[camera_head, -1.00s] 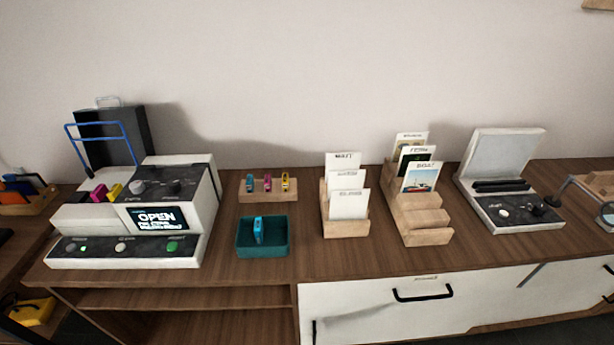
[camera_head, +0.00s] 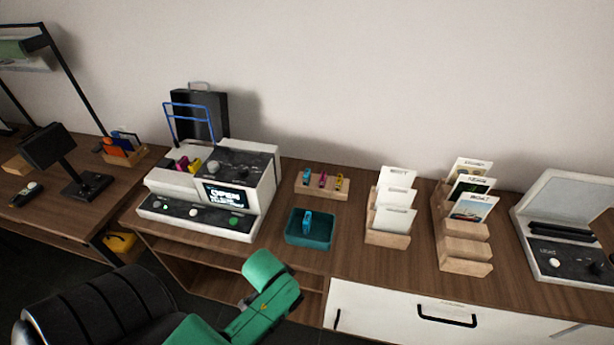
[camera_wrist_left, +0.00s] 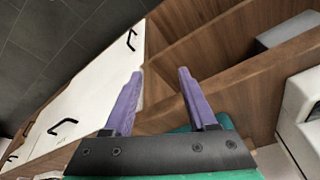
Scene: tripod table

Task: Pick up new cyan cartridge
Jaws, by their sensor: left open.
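A small cyan cartridge (camera_head: 307,178) stands in a wooden holder (camera_head: 318,192) towards the back of the table, left of a magenta cartridge (camera_head: 322,179) and a yellow one (camera_head: 339,182). Another cyan cartridge (camera_head: 307,220) stands in a teal bin (camera_head: 309,241) in front of that holder. My left gripper (camera_wrist_left: 161,70) is open and empty in the left wrist view, its purple fingers facing the table's front and open shelves. In the head view my green left arm reaches in from below, in front of the table; its fingers are not seen there. My right gripper is not in view.
A white printer (camera_head: 236,224) with a lit OPEN screen and magenta and yellow cartridges stands left of the bin. Wooden card holders (camera_head: 387,239) stand to the right. The table's front edge and white drawer (camera_head: 385,312) lie near my arm. Bare tabletop surrounds the bin.

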